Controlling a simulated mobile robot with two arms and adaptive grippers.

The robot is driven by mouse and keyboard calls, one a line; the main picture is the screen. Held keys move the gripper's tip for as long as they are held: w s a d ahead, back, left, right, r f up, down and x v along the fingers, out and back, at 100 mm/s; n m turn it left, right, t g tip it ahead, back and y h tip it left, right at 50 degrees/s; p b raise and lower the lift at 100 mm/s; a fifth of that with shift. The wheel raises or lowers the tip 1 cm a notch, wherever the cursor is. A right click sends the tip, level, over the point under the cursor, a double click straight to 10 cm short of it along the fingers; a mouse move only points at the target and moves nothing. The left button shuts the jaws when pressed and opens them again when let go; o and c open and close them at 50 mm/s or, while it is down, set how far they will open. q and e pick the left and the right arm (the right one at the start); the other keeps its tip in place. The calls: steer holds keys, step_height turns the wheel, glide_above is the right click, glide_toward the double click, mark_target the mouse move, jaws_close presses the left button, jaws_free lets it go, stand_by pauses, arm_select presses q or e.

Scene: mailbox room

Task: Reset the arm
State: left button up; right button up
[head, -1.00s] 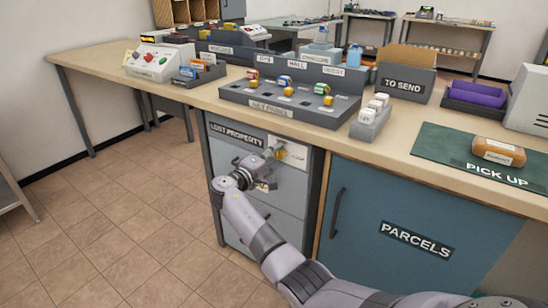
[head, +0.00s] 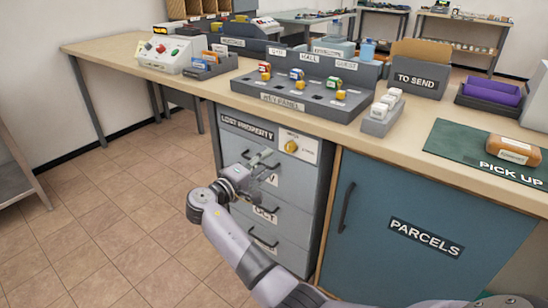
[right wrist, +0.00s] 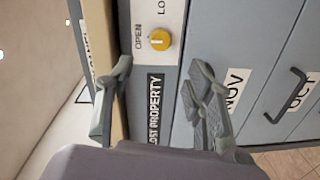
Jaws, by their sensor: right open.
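My right gripper (head: 263,160) is open and empty in front of the grey lost property cabinet (head: 283,188). It is apart from the yellow lock knob (head: 291,147), which sits on a pale plate at the cabinet's upper right. In the right wrist view the open fingers (right wrist: 157,75) stand apart, with the knob (right wrist: 160,39) beyond them and the words "OPEN" and part of "LO" beside it. The cabinet's drawers, labelled NOV (right wrist: 237,88) and OCT, look closed. My left gripper is not in view.
The desk (head: 405,138) overhangs the cabinet and carries a key panel (head: 270,97), a small white-block holder (head: 376,124) and a green pick-up mat (head: 455,145). The blue parcels door (head: 385,205) is to the right. Open tiled floor (head: 120,220) lies to the left.

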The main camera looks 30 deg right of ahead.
steer(key=shift+v, duration=0.8)
